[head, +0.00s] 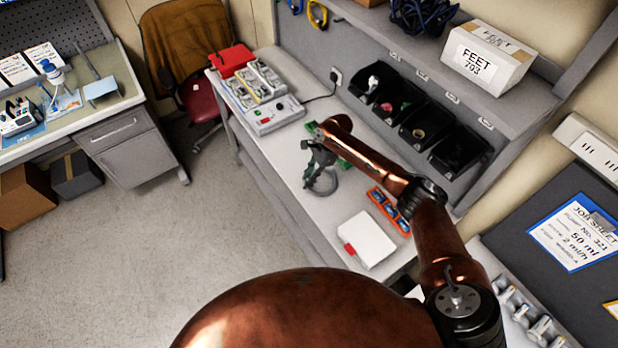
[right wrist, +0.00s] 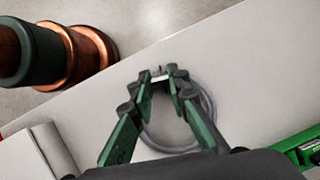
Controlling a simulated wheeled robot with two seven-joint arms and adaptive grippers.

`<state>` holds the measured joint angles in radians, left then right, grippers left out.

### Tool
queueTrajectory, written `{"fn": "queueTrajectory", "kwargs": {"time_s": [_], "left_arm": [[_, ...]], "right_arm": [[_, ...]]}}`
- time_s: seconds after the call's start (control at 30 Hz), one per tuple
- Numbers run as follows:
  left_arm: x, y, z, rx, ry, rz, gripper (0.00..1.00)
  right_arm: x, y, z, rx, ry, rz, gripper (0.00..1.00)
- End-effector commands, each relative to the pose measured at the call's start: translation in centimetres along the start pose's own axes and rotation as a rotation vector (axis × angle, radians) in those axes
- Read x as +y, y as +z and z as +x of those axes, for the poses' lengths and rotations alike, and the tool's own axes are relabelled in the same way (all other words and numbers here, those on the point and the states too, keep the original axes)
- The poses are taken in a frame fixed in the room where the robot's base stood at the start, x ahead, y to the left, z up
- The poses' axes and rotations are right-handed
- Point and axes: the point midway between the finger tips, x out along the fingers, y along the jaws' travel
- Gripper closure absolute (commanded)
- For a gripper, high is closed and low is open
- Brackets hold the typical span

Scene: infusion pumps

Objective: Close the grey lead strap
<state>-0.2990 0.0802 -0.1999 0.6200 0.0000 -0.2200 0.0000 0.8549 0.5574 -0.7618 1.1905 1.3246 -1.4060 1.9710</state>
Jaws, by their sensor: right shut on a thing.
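The grey lead strap (right wrist: 213,108) shows in the right wrist view as a grey ring lying on the white bench top. In the head view the grey loop (head: 333,184) is on the bench beside my right gripper. My right gripper (right wrist: 163,76) has dark tips and green fingers. Its tips are shut on a small pale piece at the far side of the ring, which looks like part of the strap. In the head view my right gripper (head: 317,170) points down at the bench and partly hides the loop. My left gripper is not in view.
An orange tray (head: 391,211) and a white box with a red corner (head: 364,240) stand nearer on the bench. A grey device (head: 275,114) and a red case (head: 231,60) are farther back. Black bins (head: 425,124) line the right. The bench edge is close.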

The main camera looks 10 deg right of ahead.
Motion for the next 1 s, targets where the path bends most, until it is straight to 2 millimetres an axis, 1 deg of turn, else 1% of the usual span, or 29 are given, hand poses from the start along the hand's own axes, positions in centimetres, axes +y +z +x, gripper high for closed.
{"fn": "queueTrajectory", "kwargs": {"time_s": [0.27, 0.37, 0.47, 0.7, 0.9, 1.0], "left_arm": [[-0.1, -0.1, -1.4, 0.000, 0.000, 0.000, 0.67], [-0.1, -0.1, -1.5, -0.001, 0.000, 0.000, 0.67], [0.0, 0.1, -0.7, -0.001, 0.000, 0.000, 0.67], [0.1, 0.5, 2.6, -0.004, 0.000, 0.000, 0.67], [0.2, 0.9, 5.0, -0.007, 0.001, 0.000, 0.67], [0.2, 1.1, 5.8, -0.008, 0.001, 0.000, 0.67]], "right_arm": [[0.1, -0.6, -0.2, -0.097, 0.002, 0.008, 1.00], [0.1, -1.0, 0.0, -0.166, 0.001, 0.008, 1.00], [0.0, -1.5, 0.3, -0.243, 0.001, 0.007, 1.00], [0.0, -2.6, 0.9, -0.418, 0.000, 0.005, 1.00], [0.0, -3.0, 1.0, -0.525, 0.000, 0.003, 1.00], [0.0, -3.2, 1.0, -0.561, 0.001, 0.002, 1.00]]}}
